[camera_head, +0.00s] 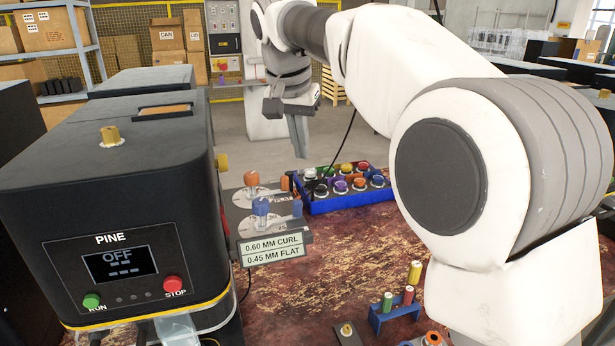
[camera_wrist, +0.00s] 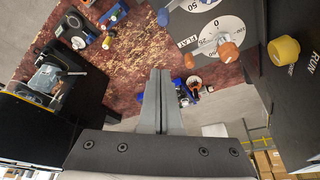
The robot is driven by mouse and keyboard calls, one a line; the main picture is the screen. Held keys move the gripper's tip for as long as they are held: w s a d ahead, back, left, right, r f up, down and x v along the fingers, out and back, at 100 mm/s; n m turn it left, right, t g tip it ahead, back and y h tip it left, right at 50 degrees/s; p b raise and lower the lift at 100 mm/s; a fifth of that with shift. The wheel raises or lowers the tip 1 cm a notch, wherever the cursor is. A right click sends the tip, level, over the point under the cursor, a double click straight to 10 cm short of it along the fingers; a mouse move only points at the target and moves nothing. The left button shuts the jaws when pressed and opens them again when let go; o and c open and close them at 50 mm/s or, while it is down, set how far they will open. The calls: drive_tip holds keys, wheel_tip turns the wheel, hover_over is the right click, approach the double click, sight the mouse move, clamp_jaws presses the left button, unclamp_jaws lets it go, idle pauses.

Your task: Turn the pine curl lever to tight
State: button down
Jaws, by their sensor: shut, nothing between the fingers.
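The PINE machine (camera_head: 110,200) stands at left in the head view, its display reading OFF. A grey plate (camera_head: 238,222) at its right side carries a lever with an orange knob (camera_head: 251,179) and a nearer one with a blue knob (camera_head: 261,206). I cannot tell for sure which is the curl lever.
A label (camera_head: 275,248) reads 0.60 MM CURL and 0.45 MM FLAT. A blue crate (camera_head: 345,203) with several coloured items stands right of the levers. A small blue rack (camera_head: 393,315) stands at the front. The reddish worn tabletop (camera_head: 330,265) between them is clear.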

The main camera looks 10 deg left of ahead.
sight(300, 201)
drive_tip(key=shift+s+a+f+b, duration=0.15)
drive_tip(key=shift+f+b, duration=0.15)
drive_tip(key=shift+f, duration=1.25)
drive_tip(key=shift+s+d+f+b, duration=0.15)
drive_tip(key=shift+f+b, duration=0.1)
drive_tip(key=shift+f, duration=1.3)
drive_tip(key=shift+s+a+f+b, duration=0.15)
drive_tip(key=shift+f+b, duration=0.15)
drive_tip(key=shift+f, duration=1.25)
drive_tip(key=shift+s+d, duration=0.2)
drive_tip(key=shift+s, duration=0.45)
drive_tip(key=shift+s+f, duration=0.15)
drive_tip(key=shift+a, duration=0.15)
